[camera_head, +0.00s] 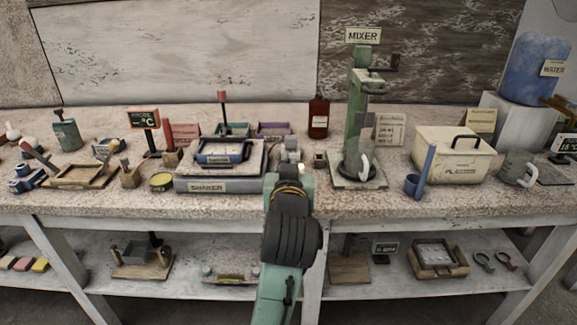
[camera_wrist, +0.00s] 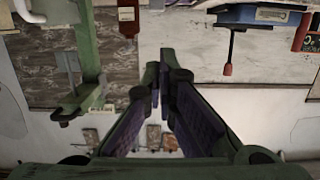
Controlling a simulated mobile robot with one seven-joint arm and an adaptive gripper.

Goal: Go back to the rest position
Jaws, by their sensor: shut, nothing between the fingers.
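My gripper (camera_wrist: 159,78) is shut and empty in the wrist view, its two dark purple-padded fingers meeting at the tips. In the head view my green and black arm reaches forward to the front of the bench, and the fingers are hidden behind my wrist. The wrist view is upside down and looks past the fingers towards the back wall. No thing touches the fingertips.
The bench (camera_head: 330,207) holds the shaker (camera_head: 222,187) left of my arm. The mixer (camera_head: 353,125) and a blue cup (camera_head: 414,185) stand right. A brown bottle (camera_head: 318,118) stands behind. A lower shelf (camera_head: 335,291) holds trays.

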